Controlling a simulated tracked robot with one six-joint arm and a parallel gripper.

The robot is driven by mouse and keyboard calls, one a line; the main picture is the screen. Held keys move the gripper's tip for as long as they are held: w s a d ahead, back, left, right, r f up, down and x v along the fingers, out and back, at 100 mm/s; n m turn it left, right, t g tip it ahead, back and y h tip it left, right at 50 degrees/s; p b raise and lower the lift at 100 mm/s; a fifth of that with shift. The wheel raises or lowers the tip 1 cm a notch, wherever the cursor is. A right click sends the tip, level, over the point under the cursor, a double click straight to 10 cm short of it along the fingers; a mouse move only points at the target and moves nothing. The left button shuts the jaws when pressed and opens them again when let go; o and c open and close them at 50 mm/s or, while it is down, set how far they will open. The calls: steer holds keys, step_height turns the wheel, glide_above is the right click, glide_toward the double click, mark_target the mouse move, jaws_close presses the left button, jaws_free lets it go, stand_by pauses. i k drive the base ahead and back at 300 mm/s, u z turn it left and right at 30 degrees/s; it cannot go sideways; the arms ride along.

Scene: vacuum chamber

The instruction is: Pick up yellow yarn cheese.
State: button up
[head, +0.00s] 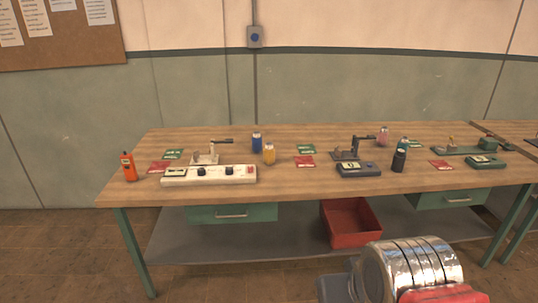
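A small upright yellow cylinder (269,153) with a pale top stands on the wooden workbench (225,139), left of the middle; it looks like the yellow yarn cheese, but it is too small to make out any yarn. A blue cylinder (257,141) stands close behind it, slightly left. My gripper is not in view; a shiny ribbed silver part at the lower right seems to belong to my arm, and it is well in front of the bench.
A white control box (208,174) lies left of the yellow cylinder. A lever device (346,152) and a dark box (358,169) are to the right. An orange bottle (129,166) stands far left. A red bin (350,221) sits on the lower shelf.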

mark_target(268, 150)
steer(key=u, duration=0.45)
steer(key=i, duration=0.95)
steer(key=u, duration=0.25)
steer(key=i, duration=1.5)
steer(key=z, duration=0.15)
